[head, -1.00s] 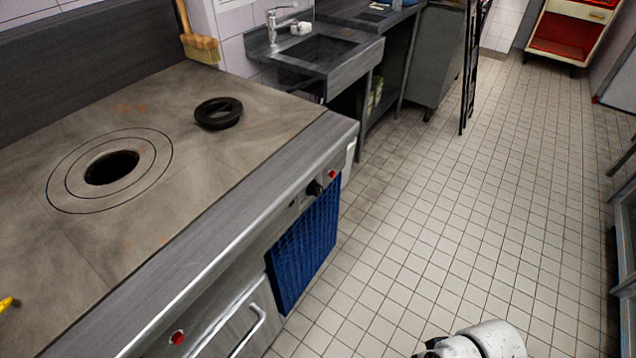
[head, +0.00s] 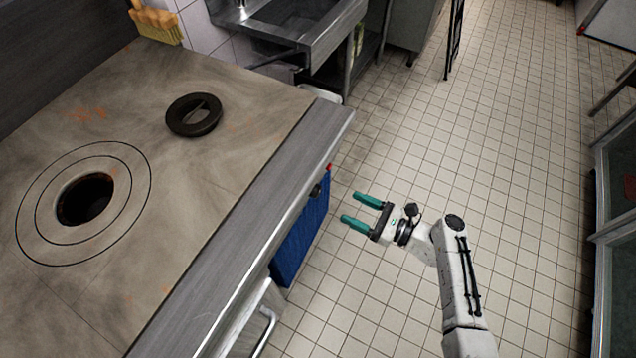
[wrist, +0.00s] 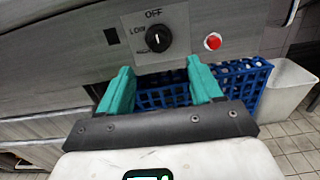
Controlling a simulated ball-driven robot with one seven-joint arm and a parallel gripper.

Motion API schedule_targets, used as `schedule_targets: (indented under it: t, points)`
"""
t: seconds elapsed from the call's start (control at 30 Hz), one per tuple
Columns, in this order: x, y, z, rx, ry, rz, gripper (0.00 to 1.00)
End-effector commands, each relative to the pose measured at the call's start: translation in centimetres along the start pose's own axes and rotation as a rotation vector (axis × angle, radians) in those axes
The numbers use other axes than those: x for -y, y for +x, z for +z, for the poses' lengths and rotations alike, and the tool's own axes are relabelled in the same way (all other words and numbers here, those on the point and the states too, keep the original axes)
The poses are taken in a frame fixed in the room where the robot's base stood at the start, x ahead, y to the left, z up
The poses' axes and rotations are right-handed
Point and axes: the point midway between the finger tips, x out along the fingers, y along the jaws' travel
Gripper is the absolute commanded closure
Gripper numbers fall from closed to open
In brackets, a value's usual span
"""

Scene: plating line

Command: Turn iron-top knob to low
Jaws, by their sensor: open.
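The iron-top knob (wrist: 158,38) is black and round with a white pointer line. It sits on the stove's grey front panel, with OFF marked above it, a low label at upper left and another label at lower left. Its pointer looks roughly upright, but its exact setting is hard to read. In the head view the knob (head: 316,190) shows small on the stove front. My gripper (head: 361,210) has teal fingers, open and empty, pointing at the stove front from the right. In the wrist view its fingers (wrist: 162,88) stand apart, below the knob and not touching it.
A red button or lamp (wrist: 213,41) is right of the knob. A blue crate (head: 300,240) stands below the panel. A sink (head: 295,20) is behind. The tiled floor (head: 420,130) is clear.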

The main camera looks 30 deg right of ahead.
Motion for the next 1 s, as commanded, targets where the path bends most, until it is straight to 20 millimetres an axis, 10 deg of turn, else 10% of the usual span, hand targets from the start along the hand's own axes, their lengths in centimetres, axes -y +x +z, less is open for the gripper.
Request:
schedule_targets:
  t: [0.5,1.0]
  points:
    - [-0.2,8.4,0.0,-0.002,-0.005,0.006,0.35]
    - [-0.2,10.3,-0.1,-0.003,-0.006,0.005,0.35]
